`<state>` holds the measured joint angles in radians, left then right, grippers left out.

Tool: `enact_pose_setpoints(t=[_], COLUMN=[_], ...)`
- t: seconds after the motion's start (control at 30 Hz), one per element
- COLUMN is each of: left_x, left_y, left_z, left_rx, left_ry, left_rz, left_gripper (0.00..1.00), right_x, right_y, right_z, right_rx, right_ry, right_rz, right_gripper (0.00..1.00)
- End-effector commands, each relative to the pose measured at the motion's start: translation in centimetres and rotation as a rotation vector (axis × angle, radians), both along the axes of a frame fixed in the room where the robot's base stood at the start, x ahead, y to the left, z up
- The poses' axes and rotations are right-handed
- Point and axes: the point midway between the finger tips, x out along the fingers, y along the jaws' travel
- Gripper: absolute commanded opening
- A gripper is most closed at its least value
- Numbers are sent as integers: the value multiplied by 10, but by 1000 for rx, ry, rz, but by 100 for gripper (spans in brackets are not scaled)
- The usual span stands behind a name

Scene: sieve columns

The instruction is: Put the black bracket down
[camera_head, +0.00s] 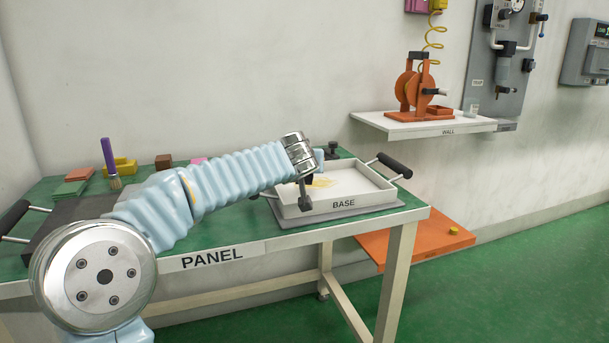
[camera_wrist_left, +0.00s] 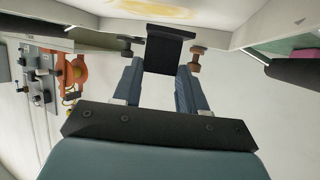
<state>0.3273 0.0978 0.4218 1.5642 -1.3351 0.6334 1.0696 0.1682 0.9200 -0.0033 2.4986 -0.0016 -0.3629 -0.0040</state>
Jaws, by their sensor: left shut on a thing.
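My left arm reaches in from the left in the head view. In the head view a dark piece (camera_head: 304,196) hangs below my wrist at the left part of the white tray marked BASE (camera_head: 345,203). I cannot tell whether the bracket touches the tray. The tray's floor has a yellow patch (camera_head: 322,182). My wrist hides most of the gripper. My right gripper is not in view.
The green table marked PANEL (camera_head: 235,230) holds a purple-handled brush (camera_head: 109,160), a yellow block (camera_head: 124,166) and small blocks at the back left. The tray has a black side handle (camera_head: 394,165). A wall shelf (camera_head: 420,128) bears an orange reel stand (camera_head: 415,88).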

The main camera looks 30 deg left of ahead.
Motion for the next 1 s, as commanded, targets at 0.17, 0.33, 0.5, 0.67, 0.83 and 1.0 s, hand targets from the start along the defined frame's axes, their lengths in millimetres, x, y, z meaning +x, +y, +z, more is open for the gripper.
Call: enact_pose_setpoints(t=[0.17, 0.33, 0.5, 0.67, 0.83, 1.0], left_x=[-1, -1, -1, -1, -1, -1], left_y=[0, -1, -1, -1, -1, -1], left_z=[-28, -28, -30, -30, -30, -30], left_rx=[0, 0, 0, 0, 0, 0], left_ry=[1, 0, 0, 1, 1, 1], left_rz=[0, -1, -1, 0, 0, 0], left_gripper=[11, 11, 11, 55, 67, 67], right_x=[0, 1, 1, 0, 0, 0], right_y=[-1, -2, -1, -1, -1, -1], right_z=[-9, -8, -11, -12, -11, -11], right_rx=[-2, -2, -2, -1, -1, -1], right_ry=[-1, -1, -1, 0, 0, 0], right_rz=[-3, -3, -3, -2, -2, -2], right_gripper=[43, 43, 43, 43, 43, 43])
